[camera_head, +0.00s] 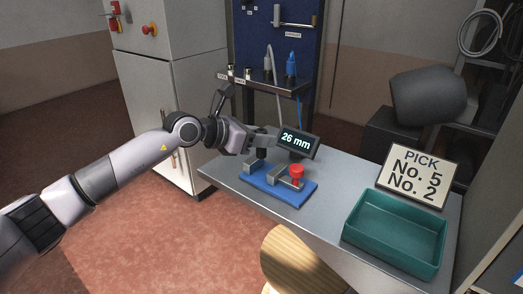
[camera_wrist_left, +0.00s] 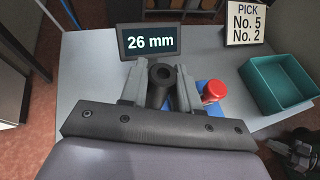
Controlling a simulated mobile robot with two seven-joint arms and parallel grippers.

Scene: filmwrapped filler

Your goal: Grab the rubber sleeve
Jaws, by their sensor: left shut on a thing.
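My left gripper (camera_head: 262,141) is over the blue base (camera_head: 302,190) on the grey table. Its two grey fingers are shut on a black rubber sleeve (camera_head: 261,154).
A red knob (camera_head: 297,171) on a grey clamp stands on the base, right of the sleeve. Behind is a display (camera_head: 297,143) reading 26 mm. A green tray (camera_head: 352,222) looks empty at the table's right, before a "PICK No. 5 No. 2" sign (camera_head: 414,177). A wooden stool (camera_head: 287,262) stands in front.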

